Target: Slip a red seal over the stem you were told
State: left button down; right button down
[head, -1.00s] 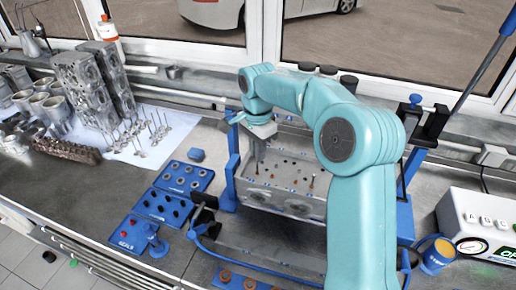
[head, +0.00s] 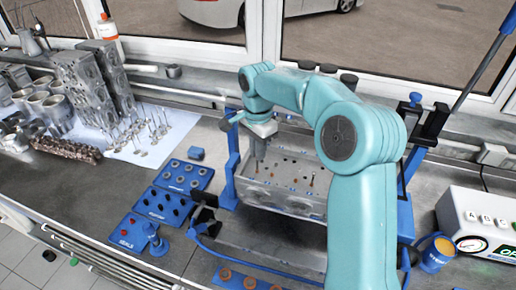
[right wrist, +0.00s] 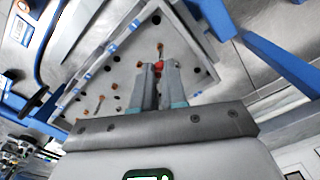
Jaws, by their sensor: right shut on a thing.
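My right gripper (head: 258,160) reaches down over the left part of the grey cylinder head (head: 284,200). In the right wrist view, the right gripper (right wrist: 160,70) is shut on a small red seal (right wrist: 159,65) at its fingertips. A thin stem (right wrist: 159,48) stands in line just beyond the seal; I cannot tell whether the seal touches it or is around it. Other stems with brownish tops stand in the cylinder head (right wrist: 90,75), one of them (head: 312,180) to the right of the gripper in the head view. My left gripper is not in view.
A blue seals tray (head: 128,234) and two more blue trays (head: 165,206) (head: 187,176) lie left of the cylinder head. Blue stand posts (head: 231,175) flank the head. Loose valves (head: 140,138) lie on white paper at the left. A control box (head: 480,222) stands at the right.

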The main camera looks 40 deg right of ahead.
jog(key=shift+f+b, duration=0.7)
jog(key=shift+f, duration=0.35)
jog(key=c, duration=1.1)
grip_release()
notch_tip(320, 180, up, 16)
jog(key=p, duration=0.1)
jog(key=shift+r+p, duration=0.2)
jog(key=shift+p, duration=0.1)
